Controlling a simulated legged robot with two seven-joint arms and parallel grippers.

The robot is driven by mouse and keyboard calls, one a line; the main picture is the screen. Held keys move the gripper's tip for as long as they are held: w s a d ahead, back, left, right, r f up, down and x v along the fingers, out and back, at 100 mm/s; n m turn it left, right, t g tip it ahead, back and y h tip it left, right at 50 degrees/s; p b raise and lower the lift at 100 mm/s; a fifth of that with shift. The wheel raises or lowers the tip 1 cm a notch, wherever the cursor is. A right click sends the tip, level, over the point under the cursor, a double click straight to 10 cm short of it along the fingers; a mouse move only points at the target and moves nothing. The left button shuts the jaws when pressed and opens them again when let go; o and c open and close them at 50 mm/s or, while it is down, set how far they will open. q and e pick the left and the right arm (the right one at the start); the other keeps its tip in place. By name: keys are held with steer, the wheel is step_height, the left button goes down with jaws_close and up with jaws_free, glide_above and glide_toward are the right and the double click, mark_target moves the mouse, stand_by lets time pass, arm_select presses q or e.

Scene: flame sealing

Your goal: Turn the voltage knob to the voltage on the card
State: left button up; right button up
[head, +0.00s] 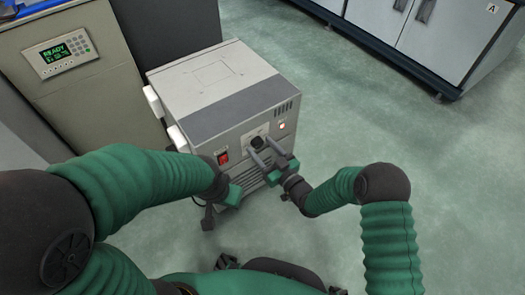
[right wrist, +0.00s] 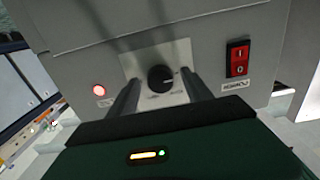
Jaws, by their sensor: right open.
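The voltage knob (head: 257,142) is a round black knob on a pale plate on the front of a grey box. In the right wrist view the knob (right wrist: 160,79) has a light pointer mark toward the picture's right; the scale print is too small to read. My right gripper (head: 269,157) is open in front of the panel. In the right wrist view its two dark fingers (right wrist: 161,97) appear on either side of the knob, with visible gaps. My left gripper (head: 231,193) is low at the box's front left, its fingers unclear. I see no voltage card.
The grey box (head: 195,83) has a red power switch (head: 223,158) left of the knob and a lit lamp (head: 282,126) right of it. A cabinet with a green display (head: 56,52) stands behind left. Floor at right is clear.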

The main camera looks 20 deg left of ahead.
steer(key=shift+c, duration=0.2)
jaws_close()
stand_by(0.3)
